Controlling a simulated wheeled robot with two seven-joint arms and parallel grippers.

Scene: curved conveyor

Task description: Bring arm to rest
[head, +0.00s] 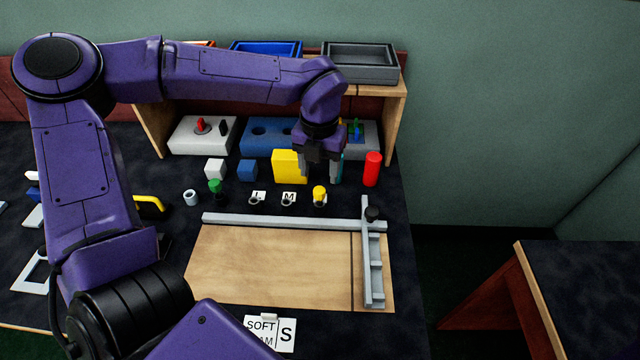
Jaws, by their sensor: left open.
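My left arm, purple, comes in from the left, arches over the table and bends down near the back shelf. My left gripper (320,170) points down in front of the shelf and is open, with nothing seen between its fingers. It is between a yellow block (286,168) and a red cylinder (372,169). A teal piece partly hidden by the gripper shows beside its right finger; I cannot tell whether they touch. My right gripper is not in view.
A wooden shelf (398,115) carries a blue bin (266,48) and a grey bin (360,66). A wooden board (270,265) with grey rails (290,222) lies in front. Small blocks, knobs and rings stand between. Another table (580,285) is at the right.

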